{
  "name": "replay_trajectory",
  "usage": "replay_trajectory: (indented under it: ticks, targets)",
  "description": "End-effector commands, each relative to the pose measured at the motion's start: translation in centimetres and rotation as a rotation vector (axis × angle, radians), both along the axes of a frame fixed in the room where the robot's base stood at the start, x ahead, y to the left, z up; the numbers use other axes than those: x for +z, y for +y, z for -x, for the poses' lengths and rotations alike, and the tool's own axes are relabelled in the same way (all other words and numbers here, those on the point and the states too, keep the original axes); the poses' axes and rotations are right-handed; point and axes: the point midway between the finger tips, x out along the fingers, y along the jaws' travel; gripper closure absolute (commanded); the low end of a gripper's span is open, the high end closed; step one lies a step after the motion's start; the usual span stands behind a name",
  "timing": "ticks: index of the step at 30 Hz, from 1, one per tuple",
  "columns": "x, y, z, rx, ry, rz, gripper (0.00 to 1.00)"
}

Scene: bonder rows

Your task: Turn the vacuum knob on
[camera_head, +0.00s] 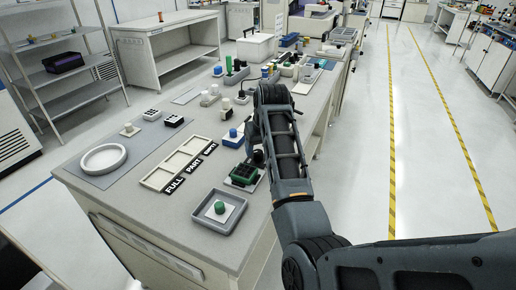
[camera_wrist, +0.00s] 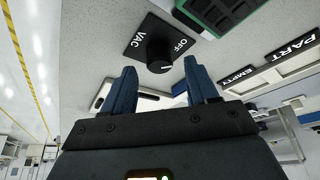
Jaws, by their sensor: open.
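The vacuum knob (camera_wrist: 158,52) is a round black knob on a black plate marked VAC and OFF, in the upper middle of the wrist view. A short white mark shows on its near edge; I cannot tell clearly which setting it points to. My gripper (camera_wrist: 160,68) is open, with its two blue fingers apart on either side of the knob in the picture. The knob appears between and beyond the fingertips, and I see no clear contact. In the head view my arm covers most of the gripper and the knob.
A green block in a dark holder (camera_head: 243,175) is close to my gripper. A grey tray with a green knobbed piece (camera_head: 220,207), pale trays labelled FULL, PART and EMPTY (camera_head: 160,179), and a white ring dish (camera_head: 103,158) lie on the bench. The aisle (camera_head: 420,130) right is clear.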

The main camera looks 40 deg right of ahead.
Motion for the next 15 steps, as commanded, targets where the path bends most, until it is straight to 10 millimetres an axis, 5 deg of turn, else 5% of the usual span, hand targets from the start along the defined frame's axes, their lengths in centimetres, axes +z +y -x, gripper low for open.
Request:
replay_trajectory:
  ticks: [15]
  targets:
    - [-1.5,-0.3,-0.6,0.0,-0.001,0.0,0.45]
